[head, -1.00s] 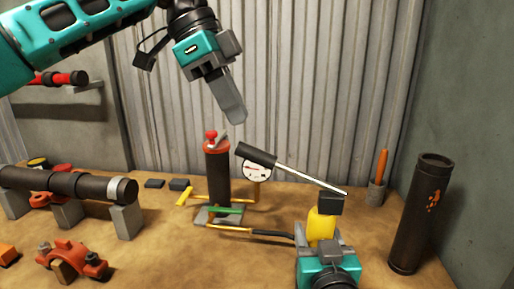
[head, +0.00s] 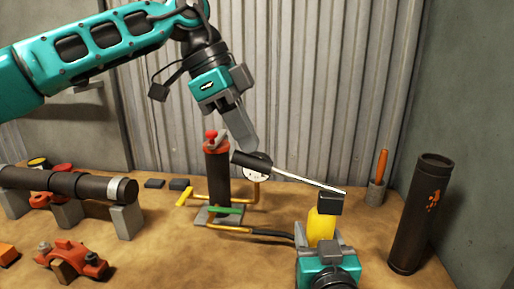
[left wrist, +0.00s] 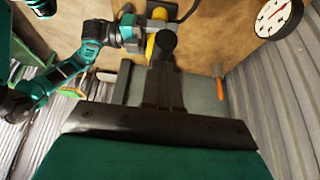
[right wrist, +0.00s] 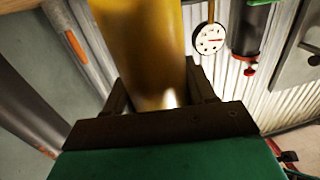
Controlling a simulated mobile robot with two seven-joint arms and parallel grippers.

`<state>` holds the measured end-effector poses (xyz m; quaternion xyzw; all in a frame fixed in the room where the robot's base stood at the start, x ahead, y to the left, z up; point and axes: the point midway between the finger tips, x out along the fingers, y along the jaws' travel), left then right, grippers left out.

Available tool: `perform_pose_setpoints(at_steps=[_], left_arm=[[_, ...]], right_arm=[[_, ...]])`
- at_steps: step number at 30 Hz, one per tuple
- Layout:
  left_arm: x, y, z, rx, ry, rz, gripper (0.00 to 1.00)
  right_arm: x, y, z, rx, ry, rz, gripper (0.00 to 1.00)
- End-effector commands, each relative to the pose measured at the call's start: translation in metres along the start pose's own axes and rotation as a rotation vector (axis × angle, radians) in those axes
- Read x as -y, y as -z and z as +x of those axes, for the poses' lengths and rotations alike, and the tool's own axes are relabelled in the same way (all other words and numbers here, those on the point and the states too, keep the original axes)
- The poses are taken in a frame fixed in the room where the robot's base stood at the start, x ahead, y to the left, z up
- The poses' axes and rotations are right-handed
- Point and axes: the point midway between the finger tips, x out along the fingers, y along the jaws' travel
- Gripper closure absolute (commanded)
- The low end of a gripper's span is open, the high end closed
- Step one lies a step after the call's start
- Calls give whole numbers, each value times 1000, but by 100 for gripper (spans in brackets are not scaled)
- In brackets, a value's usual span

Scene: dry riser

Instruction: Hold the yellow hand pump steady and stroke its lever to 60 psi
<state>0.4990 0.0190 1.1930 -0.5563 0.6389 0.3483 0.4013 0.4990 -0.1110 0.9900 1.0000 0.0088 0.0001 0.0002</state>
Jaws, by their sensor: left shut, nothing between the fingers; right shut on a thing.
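The yellow hand pump (head: 321,229) stands at the front right of the bench, with a black head on top. My right gripper (head: 324,248) is shut on its yellow body, which fills the upper middle of the right wrist view (right wrist: 140,45). The lever, a silver rod (head: 305,181) with a black grip (head: 251,160), slopes up to the left from the head. My left gripper (head: 246,145) is shut and empty, its fingertips at the grip's upper side; contact is hard to tell. The white gauge (head: 257,175) is partly hidden behind the grip. It also shows in the right wrist view (right wrist: 209,39), its reading illegible.
A dark riser with a red top (head: 217,170) stands behind, left of the gauge. A black pipe on blocks (head: 70,183) and red clamp (head: 72,260) are at left. A tall dark tube (head: 419,215) and an orange-handled tool (head: 382,165) stand at right.

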Motion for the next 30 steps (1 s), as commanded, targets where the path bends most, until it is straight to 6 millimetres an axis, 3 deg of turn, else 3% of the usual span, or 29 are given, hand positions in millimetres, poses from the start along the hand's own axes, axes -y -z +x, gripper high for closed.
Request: perform_pose_setpoints(at_steps=[6, 11, 23, 30], left_arm=[[0, -12, 25, 2, -5, -1, 100], [-1, -16, 33, 2, -4, 0, 100], [0, -17, 31, 2, -3, -1, 100], [0, -38, 12, 2, -2, -4, 100]], right_arm=[[0, 0, 0, -1, 0, 0, 100], [0, 0, 0, -1, 0, 0, 100], [0, 0, 0, -1, 0, 0, 100], [0, 0, 0, -1, 0, 1, 100]])
